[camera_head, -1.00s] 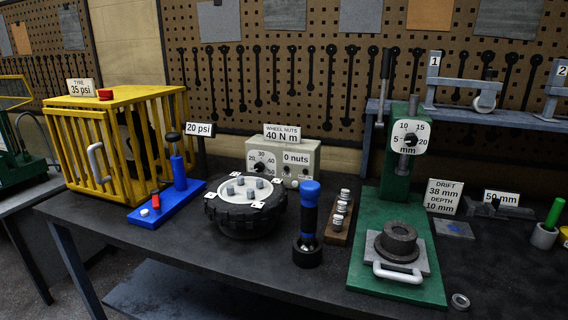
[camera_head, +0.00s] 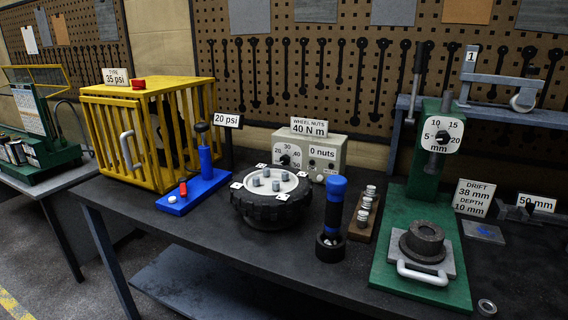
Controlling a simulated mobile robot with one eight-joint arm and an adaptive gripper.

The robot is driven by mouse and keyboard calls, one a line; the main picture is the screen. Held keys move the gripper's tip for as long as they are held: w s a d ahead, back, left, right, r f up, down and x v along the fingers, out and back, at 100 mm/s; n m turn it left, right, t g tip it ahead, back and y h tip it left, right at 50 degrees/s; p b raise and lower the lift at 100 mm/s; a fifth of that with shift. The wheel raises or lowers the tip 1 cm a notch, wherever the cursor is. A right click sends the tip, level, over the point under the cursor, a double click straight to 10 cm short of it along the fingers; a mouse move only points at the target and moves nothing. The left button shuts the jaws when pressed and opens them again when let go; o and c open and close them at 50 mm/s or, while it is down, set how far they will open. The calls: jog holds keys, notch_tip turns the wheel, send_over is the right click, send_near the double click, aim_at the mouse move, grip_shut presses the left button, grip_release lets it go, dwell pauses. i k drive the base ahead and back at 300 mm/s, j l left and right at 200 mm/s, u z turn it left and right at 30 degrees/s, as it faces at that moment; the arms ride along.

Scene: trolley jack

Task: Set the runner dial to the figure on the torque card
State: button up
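The runner dial (camera_head: 285,160) is a small dark knob on the front of a beige box (camera_head: 327,149). Figures from 20 to 50 are printed around it; its pointer is too small to read. The torque card (camera_head: 309,126) on top of the box reads "WHEEL NUTS 40 N m". A plate on the box's right (camera_head: 322,154) reads "0 nuts". A blue and black runner (camera_head: 333,221) stands upright on the bench in front of the box, to its right. My gripper is not in view.
A wheel (camera_head: 271,204) with several studs lies before the box. A yellow cage (camera_head: 150,135) and blue pump (camera_head: 206,170) stand left. A rack of nuts (camera_head: 363,214) and a green press (camera_head: 425,212) stand right. The bench's front left (camera_head: 180,230) is clear.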

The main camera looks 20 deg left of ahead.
aim_at(285, 159)
jog(key=i+j, duration=0.1)
jog(key=j, duration=0.3)
jog(key=i+j+u, duration=0.15)
jog(key=j, duration=0.7)
jog(key=i+j+u, duration=0.15)
jog(key=j, duration=0.25)
